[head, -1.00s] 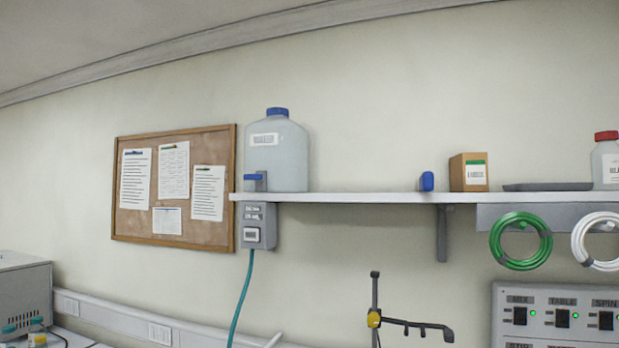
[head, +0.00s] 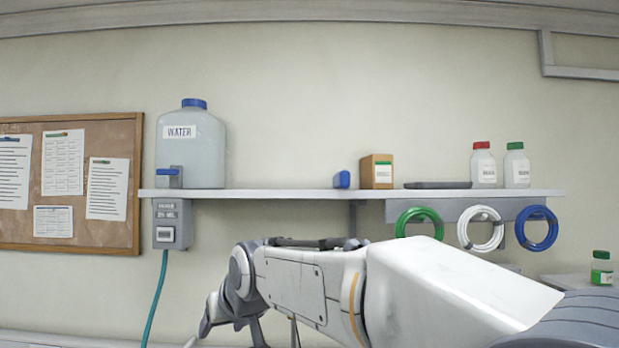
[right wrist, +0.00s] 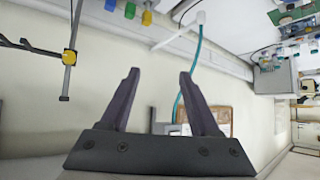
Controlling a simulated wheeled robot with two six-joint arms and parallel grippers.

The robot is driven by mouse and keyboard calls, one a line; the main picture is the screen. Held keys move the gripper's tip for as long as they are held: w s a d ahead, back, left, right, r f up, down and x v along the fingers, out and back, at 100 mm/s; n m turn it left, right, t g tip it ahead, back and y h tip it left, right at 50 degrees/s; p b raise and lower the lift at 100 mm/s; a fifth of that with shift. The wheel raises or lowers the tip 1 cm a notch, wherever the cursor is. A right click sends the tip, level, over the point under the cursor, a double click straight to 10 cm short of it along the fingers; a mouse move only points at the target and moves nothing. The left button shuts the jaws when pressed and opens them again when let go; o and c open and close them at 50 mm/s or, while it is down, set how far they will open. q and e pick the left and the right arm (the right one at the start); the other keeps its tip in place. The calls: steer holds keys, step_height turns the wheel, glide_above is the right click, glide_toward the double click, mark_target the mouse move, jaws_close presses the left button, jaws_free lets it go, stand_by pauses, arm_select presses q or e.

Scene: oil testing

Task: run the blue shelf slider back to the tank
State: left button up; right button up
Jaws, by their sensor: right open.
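The blue slider (head: 342,179) sits on the shelf (head: 270,195), left of a brown box. The translucent water tank (head: 190,150), with a blue cap, stands at the shelf's left end, with clear shelf between it and the slider. My right arm crosses the lower part of the head view from the right. Its gripper (head: 232,331) is low, below the shelf and left of the slider, partly cut by the frame's bottom edge. In the right wrist view my right gripper (right wrist: 160,76) is open and empty. My left gripper is not in view.
The brown box (head: 376,171), dark tray (head: 438,185) and two bottles stand right of the slider. Green (head: 419,222), white and blue coils hang below.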

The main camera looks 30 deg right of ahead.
steer(key=w+d+r+m+t+h, duration=0.3)
steer(key=d+r+t+h, duration=0.1)
steer(key=d+r, duration=1.1)
steer(key=m+t+h, duration=0.1)
steer(key=m+h, duration=0.2)
steer(key=h, duration=0.2)
glide_toward(344, 173)
steer(key=x, duration=0.4)
steer(key=shift+w+d+f, duration=0.1)
steer(key=shift+w+d, duration=0.05)
steer(key=shift+w+d+h+p, duration=0.2)
steer(key=shift+d+h+p, duration=0.1)
steer(key=shift+h, duration=0.1)
steer(key=p+x, duration=0.1)
steer(key=x, duration=0.1)
steer(key=p+x, duration=0.2)
steer(key=x, duration=0.1)
steer(key=p+x, duration=0.1)
steer(key=x, duration=0.2)
steer(key=shift+w+r+p, duration=0.15)
steer(key=shift+r+p, duration=0.15)
steer(key=shift+p, duration=0.05)
steer(key=shift+w+d+f, duration=0.15)
steer(key=shift+w+d, duration=0.15)
steer(key=shift+w, duration=0.25)
jaws_close()
